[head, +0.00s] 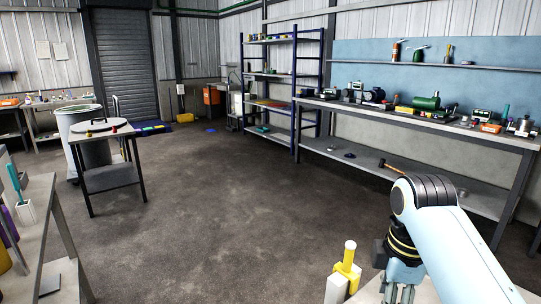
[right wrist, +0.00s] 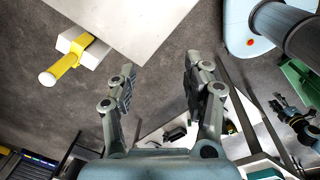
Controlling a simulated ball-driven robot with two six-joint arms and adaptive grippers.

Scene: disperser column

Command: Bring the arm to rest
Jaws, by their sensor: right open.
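My right arm comes in from the lower right of the head view, and its gripper (head: 398,292) hangs at the bottom edge, partly cut off. In the right wrist view, the two fingers of my right gripper (right wrist: 160,70) stand well apart with nothing between them. A yellow-handled tool (head: 348,258) stands upright in a white block (head: 336,290), left of the gripper and apart from it. The tool (right wrist: 62,66) and block (right wrist: 80,45) also show at the upper left of the right wrist view. My left gripper is not in view.
The block stands by a pale tabletop (head: 370,292), whose edge (right wrist: 130,22) also shows in the wrist view. A long workbench (head: 430,112) with tools and a lower shelf runs along the right wall. A small table (head: 108,178) and bin stand left. The middle floor (head: 220,210) is clear.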

